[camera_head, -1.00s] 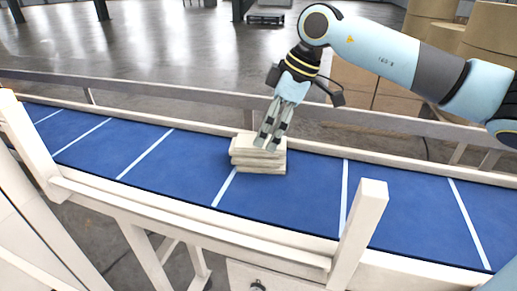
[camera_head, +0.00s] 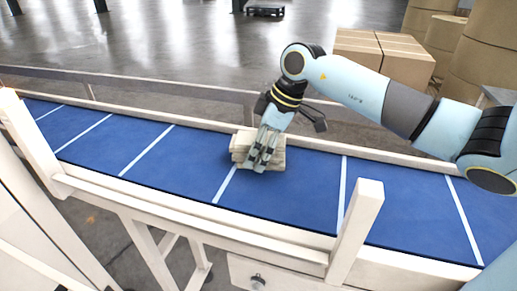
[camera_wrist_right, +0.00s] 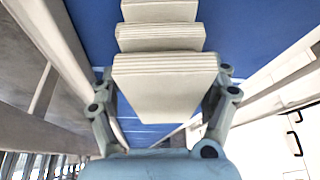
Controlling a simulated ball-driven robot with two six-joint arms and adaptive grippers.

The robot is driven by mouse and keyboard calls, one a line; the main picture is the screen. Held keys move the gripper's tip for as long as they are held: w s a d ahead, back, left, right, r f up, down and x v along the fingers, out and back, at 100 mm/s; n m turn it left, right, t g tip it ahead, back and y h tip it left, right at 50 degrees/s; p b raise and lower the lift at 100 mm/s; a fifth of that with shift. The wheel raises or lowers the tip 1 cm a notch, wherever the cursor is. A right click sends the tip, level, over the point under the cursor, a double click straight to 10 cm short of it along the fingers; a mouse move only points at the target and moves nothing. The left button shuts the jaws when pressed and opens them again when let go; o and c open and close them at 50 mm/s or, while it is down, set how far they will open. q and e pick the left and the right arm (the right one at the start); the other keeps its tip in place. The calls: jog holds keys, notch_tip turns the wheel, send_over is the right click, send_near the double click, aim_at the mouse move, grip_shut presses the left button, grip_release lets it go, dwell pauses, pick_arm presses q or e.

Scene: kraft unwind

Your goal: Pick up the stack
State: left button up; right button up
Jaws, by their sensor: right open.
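The stack (camera_head: 240,146) is a pile of cream-coloured, layered flat pieces on a blue conveyor belt, with slightly staggered edges. My right gripper (camera_head: 256,163) reaches down from the upper right, and its fingers overlap the front of the stack in the head view. In the right wrist view the stack (camera_wrist_right: 165,82) lies between the open fingers, one on each side. I cannot tell whether the fingers touch it. The fingers hide part of the stack's front in the head view. My left gripper is out of view.
The blue belt (camera_head: 295,195) has white cross lines and runs between pale rails. A white post (camera_head: 357,225) rises at the near rail, right of the stack. Cardboard boxes (camera_head: 385,58) and large brown rolls (camera_head: 485,65) stand behind. The belt left of the stack is clear.

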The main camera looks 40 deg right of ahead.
jog(key=shift+f, duration=0.2)
dwell(0.4)
jog(key=c, duration=1.3)
jog(key=shift+o, duration=0.2)
